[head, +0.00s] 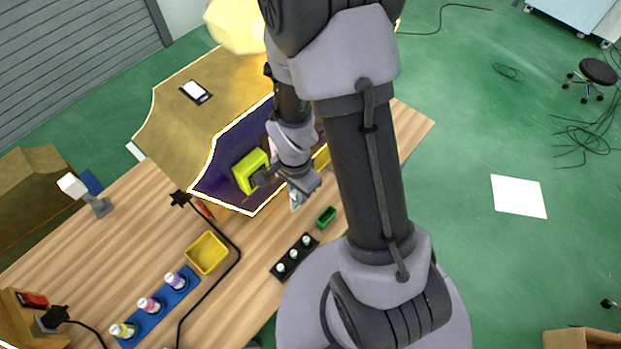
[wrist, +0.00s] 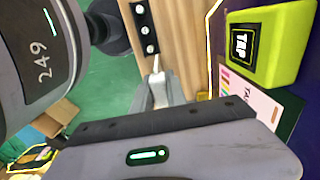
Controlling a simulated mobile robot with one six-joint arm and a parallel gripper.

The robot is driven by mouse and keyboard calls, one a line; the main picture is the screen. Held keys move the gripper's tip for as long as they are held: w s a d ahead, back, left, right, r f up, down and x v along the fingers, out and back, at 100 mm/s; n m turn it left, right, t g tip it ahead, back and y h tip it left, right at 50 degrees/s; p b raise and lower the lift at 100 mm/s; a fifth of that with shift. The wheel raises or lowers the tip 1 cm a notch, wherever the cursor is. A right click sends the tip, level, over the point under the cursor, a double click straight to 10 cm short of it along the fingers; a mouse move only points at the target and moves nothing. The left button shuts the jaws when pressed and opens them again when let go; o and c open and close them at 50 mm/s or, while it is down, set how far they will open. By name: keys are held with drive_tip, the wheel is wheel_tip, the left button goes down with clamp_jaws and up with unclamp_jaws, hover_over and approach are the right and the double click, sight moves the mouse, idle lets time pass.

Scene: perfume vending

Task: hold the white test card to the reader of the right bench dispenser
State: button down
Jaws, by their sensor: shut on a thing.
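The right bench dispenser (head: 178,118) has a gold body and a dark purple front. Its yellow-green reader (head: 252,171) sticks out from that front; in the wrist view the reader (wrist: 268,45) shows a black "TAP" label. My gripper (head: 297,196) is to the right of the reader, apart from it. In the wrist view my gripper (wrist: 157,86) is shut on the white test card (wrist: 157,63), of which only a thin pale edge shows between the fingertips. A gap of bench lies between card and reader there. Most of the card is hidden by the fingers.
A second gold dispenser (head: 32,180) stands at the left. On the wooden bench are a yellow tray (head: 207,253), a blue strip with bottles (head: 150,327), a black strip with white-topped vials (head: 293,256), a small green box (head: 326,216) and a black cable (head: 212,294).

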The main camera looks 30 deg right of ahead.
sight(291, 194)
drive_tip(key=a+r, duration=0.1)
drive_tip(key=a+r+p, duration=0.1)
drive_tip(key=r, duration=0.1)
drive_tip(key=shift+s+r, duration=0.15)
drive_tip(key=shift+s, duration=0.05)
drive_tip(key=w+a+p, duration=0.1)
drive_tip(key=w+a, duration=0.2)
drive_tip(key=w, duration=0.6)
drive_tip(key=shift+w+f, duration=0.2)
drive_tip(key=shift+w, duration=0.1)
idle(0.6)
drive_tip(key=s+d+b, duration=0.1)
drive_tip(key=s, duration=0.2)
drive_tip(key=s+d+b, duration=0.1)
drive_tip(key=s, duration=0.2)
drive_tip(key=s+d+b, duration=0.1)
drive_tip(key=s, duration=0.2)
drive_tip(key=shift+s, duration=0.3)
